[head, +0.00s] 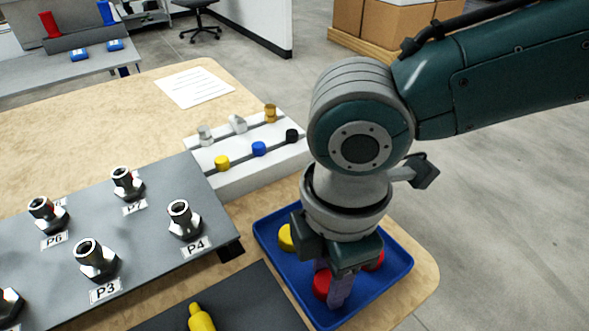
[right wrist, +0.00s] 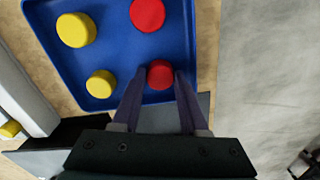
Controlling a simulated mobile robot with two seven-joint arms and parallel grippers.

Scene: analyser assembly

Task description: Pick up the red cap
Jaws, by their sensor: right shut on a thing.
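In the head view my right gripper (head: 333,286) points down into the blue tray (head: 268,240). Its fingers are closed around a red cap (head: 321,284), which looks still low in the tray. In the right wrist view the fingertips (right wrist: 158,80) sit on both sides of this red cap (right wrist: 160,73). A second red cap (right wrist: 147,14) lies apart in the tray and shows partly behind the gripper in the head view (head: 376,262). My left gripper is in neither view.
Two yellow caps (right wrist: 76,30) (right wrist: 101,83) share the tray. A white rack (head: 245,172) with several small parts stands behind it. A grey plate (head: 150,235) with labelled metal fittings is at left. A yellow object (head: 200,318) lies on a dark mat (head: 245,300).

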